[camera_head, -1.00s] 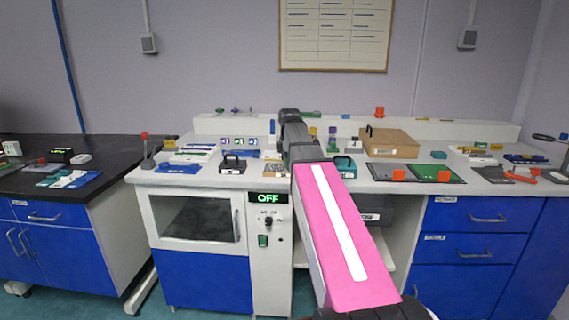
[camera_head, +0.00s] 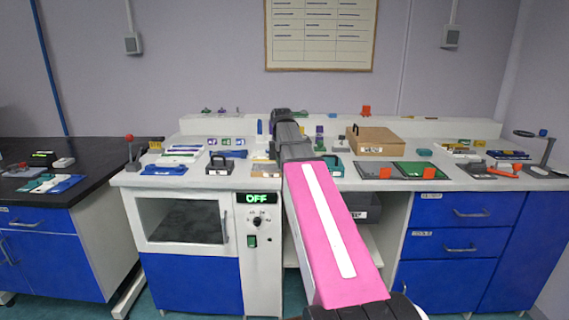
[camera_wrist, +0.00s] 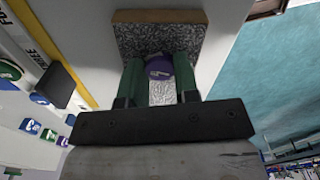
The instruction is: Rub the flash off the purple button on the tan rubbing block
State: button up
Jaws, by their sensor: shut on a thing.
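In the wrist view, my gripper (camera_wrist: 158,74) is shut on the purple button (camera_wrist: 158,67), which sits between its two green fingers. Behind the button is the tan rubbing block (camera_wrist: 160,16), with a tan edge and a dark grey speckled face. The button overlaps that face in the picture; I cannot tell whether it touches it. Any flash on the button is too small to see. In the head view, part of the tan block (camera_head: 265,170) shows left of my arm, which hides the gripper and button.
In the head view, a black-handled block (camera_head: 219,166) stands left of the tan block and a teal one (camera_head: 334,168) right of my arm. A cardboard-coloured box (camera_head: 378,141) stands further right. In the wrist view, the counter's edge runs close right of the block, with floor beyond.

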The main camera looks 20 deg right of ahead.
aim_at(258, 167)
jog(key=shift+w+a, duration=0.5)
jog(key=shift+a, duration=1)
jog(key=shift+w+a, duration=0.5)
jog(key=shift+a, duration=0.95)
jog(key=shift+w+a, duration=0.5)
jog(key=shift+a, duration=1)
jog(key=shift+r, duration=0.1)
jog(key=shift+d+r, duration=0.1)
jog(key=shift+r, duration=3.35)
